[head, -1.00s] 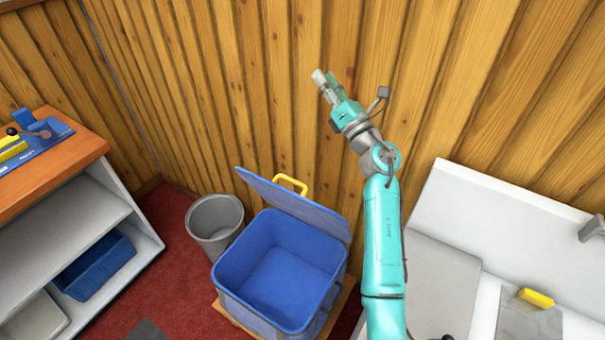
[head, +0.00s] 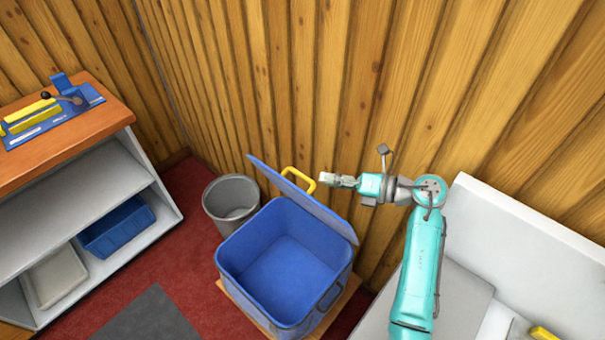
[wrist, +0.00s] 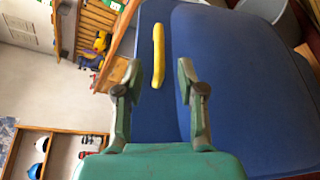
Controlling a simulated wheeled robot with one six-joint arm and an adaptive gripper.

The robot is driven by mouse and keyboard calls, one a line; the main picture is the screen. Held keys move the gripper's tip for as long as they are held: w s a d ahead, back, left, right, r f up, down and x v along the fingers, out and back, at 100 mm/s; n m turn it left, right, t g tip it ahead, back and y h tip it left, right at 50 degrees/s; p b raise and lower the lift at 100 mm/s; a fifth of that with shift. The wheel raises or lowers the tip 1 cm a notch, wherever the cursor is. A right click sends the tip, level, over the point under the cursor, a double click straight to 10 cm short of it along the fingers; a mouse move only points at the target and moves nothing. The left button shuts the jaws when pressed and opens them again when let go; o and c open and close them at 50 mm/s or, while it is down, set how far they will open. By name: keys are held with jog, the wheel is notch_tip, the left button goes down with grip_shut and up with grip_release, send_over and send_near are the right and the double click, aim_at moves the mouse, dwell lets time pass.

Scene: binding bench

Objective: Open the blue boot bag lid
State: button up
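The blue boot bag (head: 240,295) stands with its top open, and I see into its empty inside. Its blue lid (head: 300,200) is raised and stands up along the back edge, towards the wooden wall. A yellow handle (head: 298,182) sticks up behind the lid's upper edge. My gripper (head: 324,179) is at the right end of that handle. In the wrist view my gripper (wrist: 160,68) is open, and the yellow handle (wrist: 158,58) shows between its two fingers with gaps on both sides. The lid (wrist: 240,80) fills the right behind it. I cannot tell whether the fingers touch anything.
A grey bin (head: 231,203) stands left of the bag, close to it. A shelf unit with a wooden top (head: 75,132) is at the left. The wooden wall (head: 290,90) is close behind the lid. A white bench (head: 530,240) is at the right. Red floor lies between shelf and bag.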

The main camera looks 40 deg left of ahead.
aim_at(301, 174)
jog(key=x, duration=0.8)
jog(key=shift+s+a+f, duration=0.1)
jog(key=shift+a, duration=0.1)
grip_shut()
